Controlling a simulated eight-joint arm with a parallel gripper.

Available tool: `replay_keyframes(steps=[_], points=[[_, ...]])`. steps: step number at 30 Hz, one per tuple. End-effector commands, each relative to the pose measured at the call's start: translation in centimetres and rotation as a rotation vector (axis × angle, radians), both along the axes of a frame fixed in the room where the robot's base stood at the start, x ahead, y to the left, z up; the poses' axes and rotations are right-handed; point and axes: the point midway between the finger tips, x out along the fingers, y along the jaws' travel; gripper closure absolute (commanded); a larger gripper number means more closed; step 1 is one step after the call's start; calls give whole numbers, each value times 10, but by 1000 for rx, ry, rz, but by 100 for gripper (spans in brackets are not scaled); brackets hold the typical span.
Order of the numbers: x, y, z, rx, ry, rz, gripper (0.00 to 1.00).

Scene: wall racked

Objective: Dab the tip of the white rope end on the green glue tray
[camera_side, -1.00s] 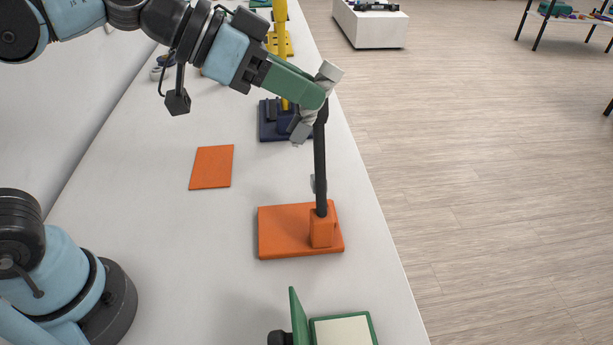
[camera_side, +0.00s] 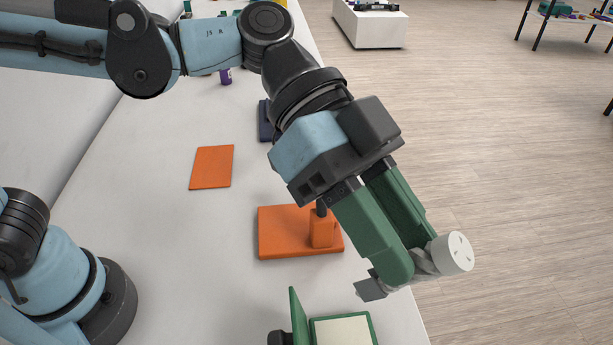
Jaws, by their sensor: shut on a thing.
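The white rope end (camera_side: 424,263) is a short twisted piece with a round white face at its right and a grey block at its lower left. My gripper (camera_side: 412,256) has green fingers and is shut on it, holding it in the air by the right edge of the bench. The green glue tray (camera_side: 373,328) is at the bottom of the picture, cut off by the frame. It has a cream pad, and a green lid (camera_side: 298,320) stands upright at its left. The rope end is above and to the right of the tray, apart from it in the picture.
An orange stand (camera_side: 280,232) sits behind my gripper; its dark post is mostly hidden. An orange flat plate (camera_side: 212,167) lies to its left. A dark blue base (camera_side: 264,122) is partly hidden. The white bench (camera_side: 160,240) is clear at centre left.

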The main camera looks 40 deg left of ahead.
Motion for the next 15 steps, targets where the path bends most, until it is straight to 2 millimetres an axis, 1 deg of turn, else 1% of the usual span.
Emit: replay_keyframes(steps=[3, 9, 12, 15], points=[[1, 0, -25, -2, 6, 2, 97], [1, 0, -67, -4, 17, 3, 97], [1, 0, -81, -4, 20, 4, 97], [1, 0, -90, -4, 21, 4, 97]])
